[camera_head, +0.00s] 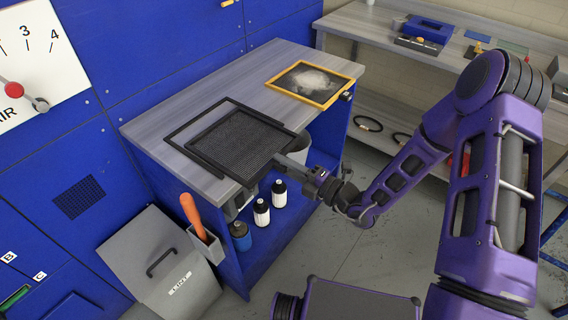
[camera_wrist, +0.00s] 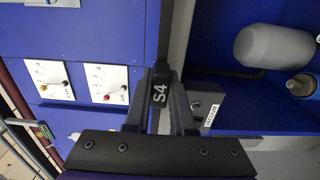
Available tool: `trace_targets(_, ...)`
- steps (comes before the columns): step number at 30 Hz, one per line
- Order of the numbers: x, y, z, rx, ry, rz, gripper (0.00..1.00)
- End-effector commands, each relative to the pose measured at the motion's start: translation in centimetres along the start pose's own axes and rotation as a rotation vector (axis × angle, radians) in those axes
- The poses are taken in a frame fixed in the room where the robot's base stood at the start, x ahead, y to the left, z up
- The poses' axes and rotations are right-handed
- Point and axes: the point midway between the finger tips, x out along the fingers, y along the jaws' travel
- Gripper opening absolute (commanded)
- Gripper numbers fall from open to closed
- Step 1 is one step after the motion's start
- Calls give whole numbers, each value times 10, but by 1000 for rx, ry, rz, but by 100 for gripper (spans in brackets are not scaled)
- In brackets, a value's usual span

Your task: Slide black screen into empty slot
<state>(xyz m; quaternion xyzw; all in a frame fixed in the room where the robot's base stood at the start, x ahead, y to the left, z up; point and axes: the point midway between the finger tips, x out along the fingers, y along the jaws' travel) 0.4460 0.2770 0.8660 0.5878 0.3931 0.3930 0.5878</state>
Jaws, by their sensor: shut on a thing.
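The black screen (camera_head: 240,138), a dark mesh panel in a black frame, is level at the front edge of the grey benchtop in the head view. A thin black frame outline (camera_head: 176,134) lies on the bench around its left side; I cannot tell whether they touch. My gripper (camera_head: 290,164) is at the screen's right edge. In the wrist view my gripper (camera_wrist: 161,100) is shut on the screen's black tab (camera_wrist: 160,88), marked S4. The fingers hide part of the tab. I cannot make out a separate empty slot.
A yellow-framed screen (camera_head: 315,82) with pale lint lies farther back on the benchtop (camera_head: 260,78). Several bottles (camera_head: 262,211) stand on the shelf below. A grey lint bin (camera_head: 160,262) stands on the floor at front left. An orange-handled tool (camera_head: 193,215) sits in a side holder.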

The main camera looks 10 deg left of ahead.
Motion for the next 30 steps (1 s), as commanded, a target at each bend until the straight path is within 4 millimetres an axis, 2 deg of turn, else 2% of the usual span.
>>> trace_targets(17, 0, 1, 0, 0, 0, 1, 0)
trace_targets(30, 0, 12, 0, -1, 0, 2, 0)
